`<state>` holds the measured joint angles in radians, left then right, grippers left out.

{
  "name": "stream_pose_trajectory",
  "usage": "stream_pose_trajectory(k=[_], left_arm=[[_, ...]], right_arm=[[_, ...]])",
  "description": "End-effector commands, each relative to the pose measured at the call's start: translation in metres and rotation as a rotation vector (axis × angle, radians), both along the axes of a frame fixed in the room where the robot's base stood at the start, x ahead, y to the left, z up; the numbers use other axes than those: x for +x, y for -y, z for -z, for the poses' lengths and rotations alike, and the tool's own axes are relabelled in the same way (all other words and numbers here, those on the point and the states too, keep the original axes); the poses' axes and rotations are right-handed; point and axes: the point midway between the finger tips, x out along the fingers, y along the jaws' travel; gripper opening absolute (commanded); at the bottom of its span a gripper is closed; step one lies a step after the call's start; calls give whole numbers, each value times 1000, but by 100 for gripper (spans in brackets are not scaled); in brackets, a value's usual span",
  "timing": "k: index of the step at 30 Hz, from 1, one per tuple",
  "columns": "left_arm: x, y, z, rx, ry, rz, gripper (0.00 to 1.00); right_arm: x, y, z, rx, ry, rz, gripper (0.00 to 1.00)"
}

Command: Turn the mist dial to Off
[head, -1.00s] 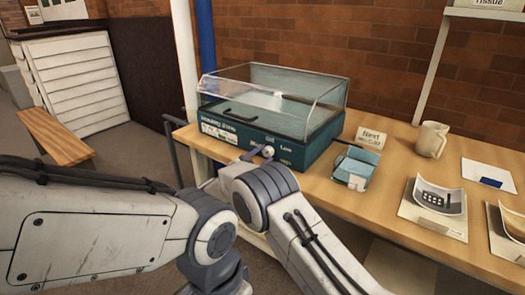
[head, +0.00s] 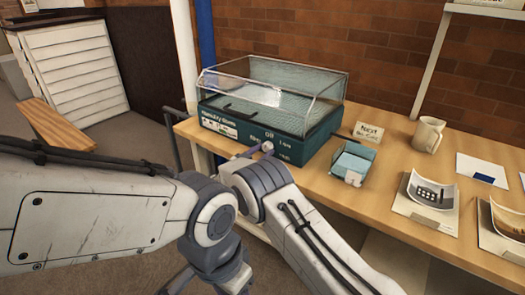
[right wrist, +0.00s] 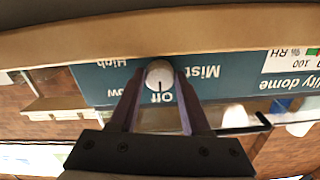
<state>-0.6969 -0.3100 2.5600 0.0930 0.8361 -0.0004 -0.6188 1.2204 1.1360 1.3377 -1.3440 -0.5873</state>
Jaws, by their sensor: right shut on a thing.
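The mist dial (right wrist: 159,74) is a round white knob on the teal front of the humidity dome (head: 296,145). In the right wrist view, which is upside down, its dark mark points at the word Off. Low and High are printed to the left of the dial, and Mist to the right. My right gripper (right wrist: 159,90) is shut on the dial, one finger on each side. In the head view the right gripper (head: 262,148) is small at the dome's front, and its hold is hard to see. My left arm shows, but its gripper does not.
The dome has a clear cover and stands on a wooden bench (head: 345,200). To its right are a blue tray (head: 352,166), a small card (head: 369,132), a mug (head: 428,134) and curved sheets on stands (head: 430,192). A wooden stool (head: 55,128) is at left.

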Motion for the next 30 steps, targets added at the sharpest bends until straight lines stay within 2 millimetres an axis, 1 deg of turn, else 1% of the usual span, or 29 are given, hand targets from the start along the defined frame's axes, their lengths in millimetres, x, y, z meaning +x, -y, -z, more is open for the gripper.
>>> stream_pose_trajectory(k=[14, 15, 17, 30], left_arm=[[0, 0, 0, 0, 0, 0, 50], [0, 0, 0, 0, 0, 0, 50], [0, 0, 0, 0, 0, 0, 50], [0, 0, -1, 0, 0, 0, 50]], right_arm=[[-1, 1, 2, -13, -11, 3, 0], [-1, 1, 2, -13, -11, 3, 54], [-1, 1, 2, -13, -11, 3, 77], [-2, 0, 0, -11, -9, 3, 77]])
